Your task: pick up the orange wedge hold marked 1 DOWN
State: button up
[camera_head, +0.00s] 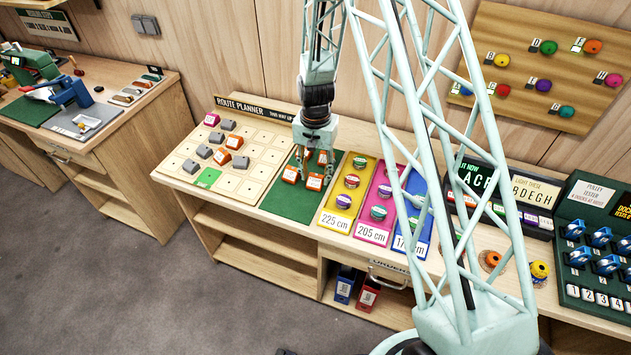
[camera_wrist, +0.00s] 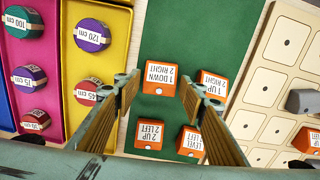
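The orange wedge hold marked 1 DOWN, 2 RIGHT (camera_wrist: 158,80) lies on the green mat (camera_wrist: 176,28), label up. In the wrist view it appears between my fingertips. In the head view, by its place, it is the front right orange hold (camera_head: 314,183). My gripper (camera_wrist: 161,86) is open and empty, pointing down over the mat; it also shows in the head view (camera_head: 317,170). The exact height of the fingertips above the hold is hard to tell. Other orange holds lie close by: 1 UP, 2 RIGHT (camera_wrist: 213,84), 2 UP, 2 LEFT (camera_wrist: 149,134) and LEVEL, 2 LEFT (camera_wrist: 190,142).
The 1 UP hold sits close beside my right-hand finger in the wrist view. The route planner board (camera_head: 262,154) with grey and orange holds is left of the mat. Yellow (camera_head: 336,222), magenta (camera_head: 372,232) and blue trays with round labelled pieces are to its right.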

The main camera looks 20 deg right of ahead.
jog(key=shift+f, duration=0.95)
jog(key=shift+c, duration=0.2)
jog(key=c, duration=0.6)
